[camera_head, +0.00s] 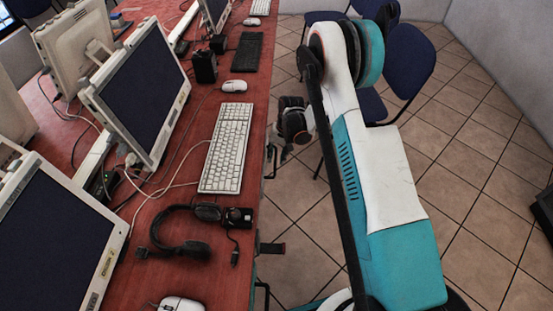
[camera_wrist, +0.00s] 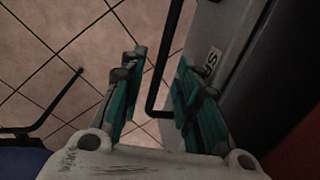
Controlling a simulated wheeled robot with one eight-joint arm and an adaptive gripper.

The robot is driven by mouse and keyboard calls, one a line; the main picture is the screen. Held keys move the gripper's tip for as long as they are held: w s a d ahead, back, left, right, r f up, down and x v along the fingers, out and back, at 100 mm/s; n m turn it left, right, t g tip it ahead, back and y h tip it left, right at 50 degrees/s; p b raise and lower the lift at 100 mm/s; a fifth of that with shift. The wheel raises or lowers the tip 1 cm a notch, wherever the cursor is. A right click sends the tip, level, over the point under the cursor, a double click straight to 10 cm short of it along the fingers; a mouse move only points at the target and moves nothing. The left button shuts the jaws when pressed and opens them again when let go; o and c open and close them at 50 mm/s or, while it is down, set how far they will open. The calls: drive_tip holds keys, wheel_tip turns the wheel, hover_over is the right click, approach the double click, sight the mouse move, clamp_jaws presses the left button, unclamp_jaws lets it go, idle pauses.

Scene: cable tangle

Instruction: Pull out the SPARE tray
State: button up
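In the wrist view my gripper (camera_wrist: 160,66) is open, with one teal finger on each side. A black loop-shaped handle (camera_wrist: 155,85) shows between and beyond the fingers. I cannot tell whether it touches them. The handle stands beside a grey panel (camera_wrist: 232,35) with a small pale label (camera_wrist: 210,63). Only a couple of letters, perhaps "US", show past the right finger, so I cannot read SPARE. In the head view, dark handles (camera_head: 271,248) stick out under the desk's right edge. No tray label is readable there, and my fingertips are not clear.
The red desk (camera_head: 225,274) holds monitors, a white keyboard (camera_head: 226,148), a headset (camera_head: 185,240) and mice. Blue chairs (camera_head: 408,67) stand on the tiled floor (camera_head: 478,145) behind and right of my arm. Another dark bar (camera_wrist: 55,105) shows left in the wrist view.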

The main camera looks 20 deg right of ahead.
drive_tip(key=shift+a+f, duration=0.1)
drive_tip(key=shift+f, duration=0.3)
drive_tip(key=shift+c, duration=0.2)
clamp_jaws()
drive_tip(key=s+d, duration=0.4)
drive_tip(key=d, duration=0.8)
drive_tip(key=shift+d, duration=0.3)
drive_tip(key=shift+o, duration=0.2)
unclamp_jaws()
